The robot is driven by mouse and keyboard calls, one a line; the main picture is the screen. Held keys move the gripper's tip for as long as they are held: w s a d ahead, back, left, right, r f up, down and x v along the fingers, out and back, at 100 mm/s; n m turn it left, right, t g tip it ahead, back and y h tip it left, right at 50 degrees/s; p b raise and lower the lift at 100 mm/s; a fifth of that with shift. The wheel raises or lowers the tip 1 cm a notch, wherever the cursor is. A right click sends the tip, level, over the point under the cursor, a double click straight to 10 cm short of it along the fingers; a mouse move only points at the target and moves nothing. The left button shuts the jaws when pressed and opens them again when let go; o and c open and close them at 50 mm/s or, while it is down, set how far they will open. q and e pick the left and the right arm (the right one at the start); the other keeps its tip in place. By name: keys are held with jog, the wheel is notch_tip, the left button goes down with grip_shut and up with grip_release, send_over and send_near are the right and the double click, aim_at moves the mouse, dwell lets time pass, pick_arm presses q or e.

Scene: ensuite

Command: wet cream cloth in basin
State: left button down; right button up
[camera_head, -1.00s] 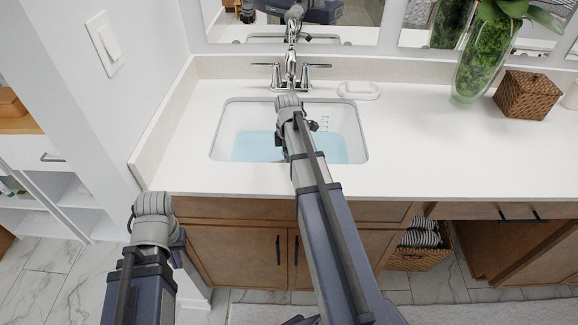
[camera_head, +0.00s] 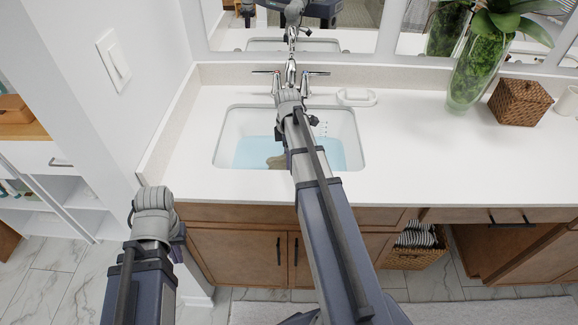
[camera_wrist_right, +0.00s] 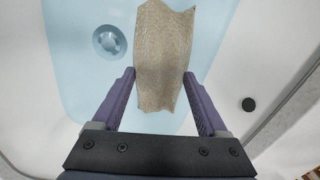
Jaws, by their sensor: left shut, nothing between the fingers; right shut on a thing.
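The cream cloth (camera_wrist_right: 163,60) is between the purple fingers of my right gripper (camera_wrist_right: 160,85) in the right wrist view, which is shut on it. In the head view a small part of the cloth (camera_head: 276,161) shows at the basin's near side, against the blue water (camera_head: 250,150); whether it touches the water I cannot tell. The white basin (camera_head: 229,125) is set in the counter. My right arm reaches over it and hides the right gripper's fingers in the head view. My left gripper (camera_head: 155,215) is shut and empty, low in front of the counter at left; its fingertips are hardly visible.
The faucet (camera_head: 290,78) stands behind the basin, close to my right wrist. A white soap dish (camera_head: 357,97) lies right of it. A glass vase with a plant (camera_head: 477,70) and a woven box (camera_head: 520,101) stand further right. The counter (camera_head: 430,160) right of the basin is clear.

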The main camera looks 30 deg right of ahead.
notch_tip(320, 180, up, 13)
jog(key=p, duration=1.2)
